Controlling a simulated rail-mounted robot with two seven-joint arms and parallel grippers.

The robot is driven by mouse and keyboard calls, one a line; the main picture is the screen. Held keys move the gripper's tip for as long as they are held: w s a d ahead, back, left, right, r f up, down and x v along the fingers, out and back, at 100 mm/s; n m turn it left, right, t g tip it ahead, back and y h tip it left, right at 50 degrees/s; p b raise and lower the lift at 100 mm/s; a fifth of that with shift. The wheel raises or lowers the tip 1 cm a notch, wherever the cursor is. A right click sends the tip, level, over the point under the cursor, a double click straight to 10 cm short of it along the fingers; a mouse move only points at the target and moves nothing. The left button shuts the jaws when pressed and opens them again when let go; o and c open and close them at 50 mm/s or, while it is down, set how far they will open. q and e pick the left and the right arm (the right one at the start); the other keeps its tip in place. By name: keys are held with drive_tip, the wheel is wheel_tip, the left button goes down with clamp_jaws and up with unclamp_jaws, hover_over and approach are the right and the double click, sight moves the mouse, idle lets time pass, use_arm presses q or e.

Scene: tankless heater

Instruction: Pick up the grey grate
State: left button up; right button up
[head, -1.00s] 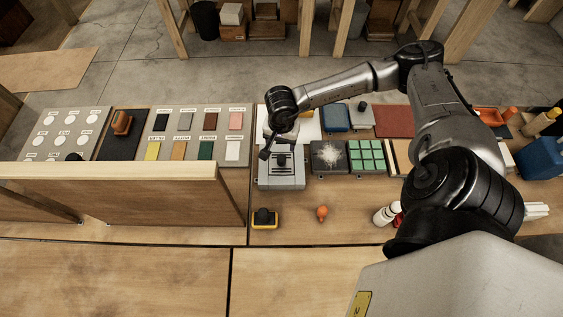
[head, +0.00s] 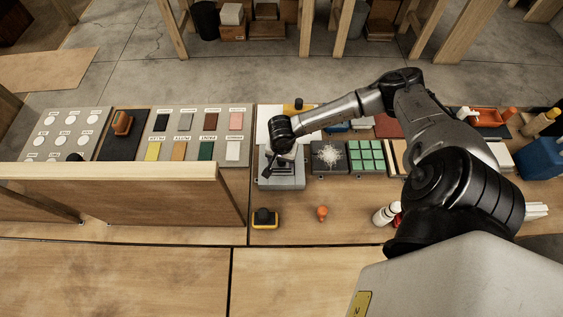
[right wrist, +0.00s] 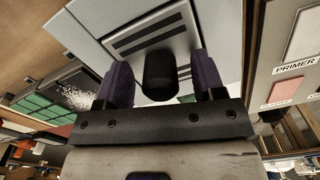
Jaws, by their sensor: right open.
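The grey grate (head: 290,183) lies on the workbench near the middle of the head view, a pale grey block partly hidden by my right gripper (head: 274,163). In the right wrist view the grate (right wrist: 140,38) is a grey plate with dark slots and an upright black knob (right wrist: 160,75). The two fingers of my right gripper (right wrist: 161,82) are open, one on each side of the knob. I cannot tell whether they touch it. My left gripper is not in view.
A grey tile with white bristles (head: 328,155) and a green-squared tile (head: 366,156) stand right of the grate. A yellow and black tool (head: 265,217) and an orange bulb-shaped item (head: 322,213) lie in front. A wooden partition (head: 180,202) stands left.

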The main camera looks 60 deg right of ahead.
drive_tip(key=shift+f, duration=0.25)
